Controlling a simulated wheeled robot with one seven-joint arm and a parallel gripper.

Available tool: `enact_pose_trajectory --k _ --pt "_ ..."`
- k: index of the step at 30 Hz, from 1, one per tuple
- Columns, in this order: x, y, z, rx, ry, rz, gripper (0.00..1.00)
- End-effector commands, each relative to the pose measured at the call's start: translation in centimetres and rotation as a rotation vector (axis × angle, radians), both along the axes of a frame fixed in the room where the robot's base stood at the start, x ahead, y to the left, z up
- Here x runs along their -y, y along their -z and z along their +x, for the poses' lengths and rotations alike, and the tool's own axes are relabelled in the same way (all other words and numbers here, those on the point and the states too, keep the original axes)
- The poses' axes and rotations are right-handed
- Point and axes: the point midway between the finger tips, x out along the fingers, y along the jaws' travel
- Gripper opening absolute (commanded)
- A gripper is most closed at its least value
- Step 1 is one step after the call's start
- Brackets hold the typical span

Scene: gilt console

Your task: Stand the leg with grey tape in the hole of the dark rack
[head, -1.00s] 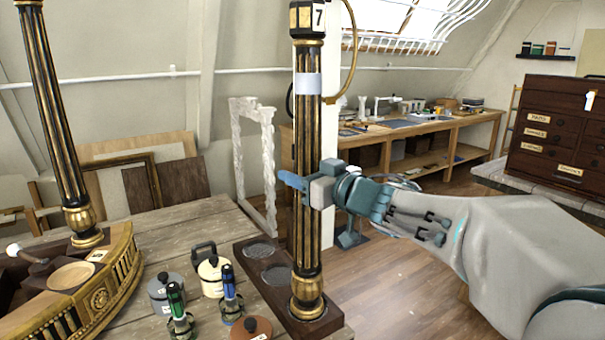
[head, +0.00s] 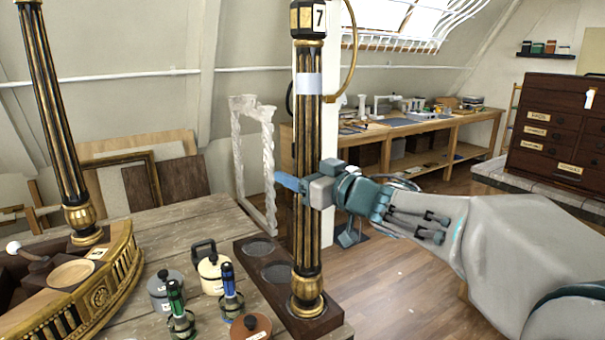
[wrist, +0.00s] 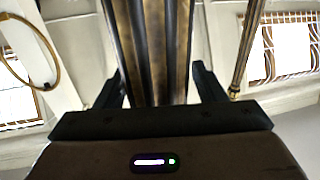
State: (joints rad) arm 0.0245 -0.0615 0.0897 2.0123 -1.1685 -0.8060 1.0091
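The leg with grey tape (head: 307,150) is black and gilt, with a pale grey band near its top and a block marked 7. It stands upright over the nearest hole of the dark rack (head: 257,284). Its gilt foot overlaps that hole; I cannot tell how deep it sits. My gripper (head: 302,187) is shut on the shaft about midway up. In the wrist view its two fingers flank the leg (wrist: 162,50), one on each side. The rack's two other round holes show empty behind the foot.
Left of the rack are a cream pot (head: 213,275), a grey pot (head: 164,290), a brown-lidded pot (head: 251,328) and green (head: 176,300) and blue (head: 229,285) tools. A similar leg (head: 55,120) stands on the gilt console (head: 105,285). Right of the rack is open floor.

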Motion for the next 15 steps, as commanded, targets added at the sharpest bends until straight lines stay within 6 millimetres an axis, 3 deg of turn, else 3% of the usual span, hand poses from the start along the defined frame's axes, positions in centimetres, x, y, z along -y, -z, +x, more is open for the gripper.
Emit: enact_pose_trajectory --k 10,15 --pt "0.2 0.3 -0.1 -0.005 0.001 -0.002 0.73" --pt "1.6 0.1 -1.4 -0.001 0.004 -0.003 0.73"
